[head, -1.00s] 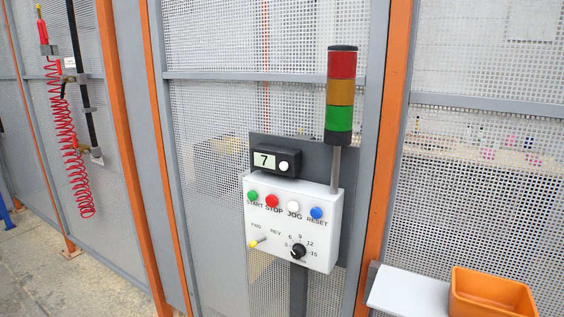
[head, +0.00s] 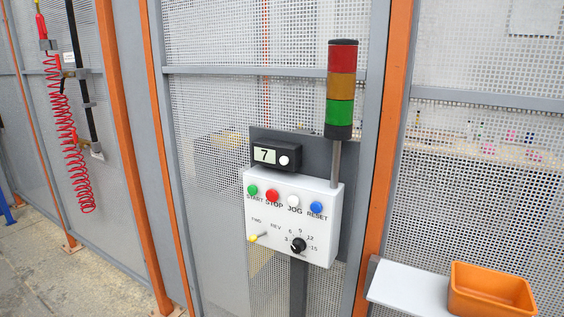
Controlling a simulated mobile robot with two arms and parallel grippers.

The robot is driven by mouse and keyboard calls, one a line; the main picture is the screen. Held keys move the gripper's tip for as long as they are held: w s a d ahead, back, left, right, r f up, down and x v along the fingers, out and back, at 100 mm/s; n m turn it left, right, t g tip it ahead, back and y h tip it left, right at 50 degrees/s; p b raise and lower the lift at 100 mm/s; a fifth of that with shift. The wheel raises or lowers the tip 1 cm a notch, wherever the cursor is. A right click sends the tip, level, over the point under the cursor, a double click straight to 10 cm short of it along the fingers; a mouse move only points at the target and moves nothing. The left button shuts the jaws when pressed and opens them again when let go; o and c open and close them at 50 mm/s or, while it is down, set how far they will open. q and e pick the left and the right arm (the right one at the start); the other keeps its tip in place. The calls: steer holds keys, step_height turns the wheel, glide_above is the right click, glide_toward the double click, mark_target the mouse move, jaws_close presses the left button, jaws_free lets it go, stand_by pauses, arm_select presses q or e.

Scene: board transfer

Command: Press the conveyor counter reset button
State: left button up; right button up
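The conveyor counter (head: 265,156) is a small dark box whose display reads 7. A round white button (head: 283,160) sits on its face, right of the display. Below it, a white control box (head: 318,243) carries a green START button (head: 253,190), a red STOP button (head: 272,195), a white JOG button (head: 293,201) and a blue RESET button (head: 316,207). Neither of my grippers is in view.
A red, amber and green stack light (head: 341,90) stands on a pole above the control box. An orange bin (head: 490,290) sits on a white shelf (head: 410,288) at lower right. A red coiled hose (head: 68,135) hangs at left. Mesh fence panels stand behind.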

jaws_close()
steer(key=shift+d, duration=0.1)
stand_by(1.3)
